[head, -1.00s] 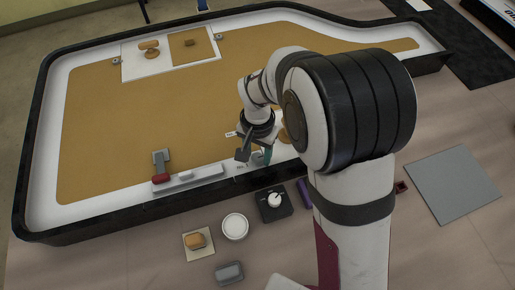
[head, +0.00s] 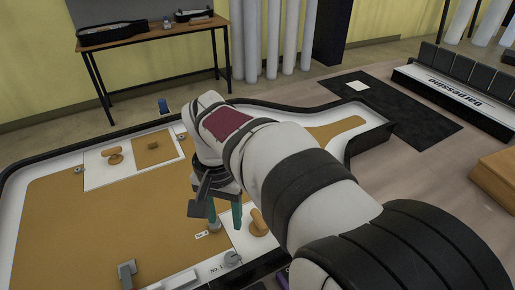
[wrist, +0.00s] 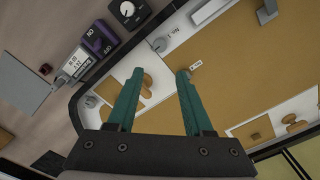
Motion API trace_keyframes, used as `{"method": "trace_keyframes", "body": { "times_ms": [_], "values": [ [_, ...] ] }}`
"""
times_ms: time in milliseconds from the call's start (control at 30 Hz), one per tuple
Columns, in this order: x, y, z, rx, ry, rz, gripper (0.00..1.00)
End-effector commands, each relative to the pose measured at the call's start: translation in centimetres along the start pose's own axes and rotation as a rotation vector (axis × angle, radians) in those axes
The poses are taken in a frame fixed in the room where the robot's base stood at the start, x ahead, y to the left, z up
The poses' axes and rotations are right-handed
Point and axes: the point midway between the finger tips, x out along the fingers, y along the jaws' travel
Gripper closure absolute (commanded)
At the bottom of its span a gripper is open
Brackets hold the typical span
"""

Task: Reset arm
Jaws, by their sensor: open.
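My gripper (head: 217,212) hangs over the near part of the tan board in the head view, with its fingers apart. In the wrist view, the two teal fingers of my gripper (wrist: 160,73) are spread with nothing held between them. Between and behind them lie a white panel with an orange-tan knob (wrist: 147,80) and a small grey cylinder (wrist: 159,44). I cannot tell how high the fingers are above the board.
The tan board (head: 90,220) has a raised dark rim. A grey bracket (head: 127,273) stands near its front, and a white panel with a knob (head: 113,156) lies at the back. A dial box (wrist: 130,12) and a purple device (wrist: 100,40) lie outside the rim.

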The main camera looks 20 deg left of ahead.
Motion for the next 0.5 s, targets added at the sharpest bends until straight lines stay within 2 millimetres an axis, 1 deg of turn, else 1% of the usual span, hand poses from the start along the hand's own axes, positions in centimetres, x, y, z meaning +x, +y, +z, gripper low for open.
{"method": "trace_keyframes", "body": {
  "times_ms": [167, 233, 267, 333, 367, 400, 467, 500],
  "values": [
    [0.0, 0.1, 0.0, 0.002, -0.001, 0.000, 0.49],
    [-0.5, 1.8, 0.1, 0.028, -0.005, -0.006, 0.49],
    [-0.8, 3.4, 0.2, 0.051, -0.009, -0.011, 0.49],
    [-1.8, 8.7, 1.5, 0.134, -0.023, -0.031, 0.49],
    [-2.0, 11.2, 2.6, 0.176, -0.030, -0.041, 0.49],
    [-2.1, 14.3, 4.5, 0.234, -0.039, -0.058, 0.49],
    [-1.7, 18.1, 7.7, 0.318, -0.048, -0.085, 0.49],
    [-1.1, 19.9, 9.8, 0.366, -0.051, -0.101, 0.49]
  ]
}}
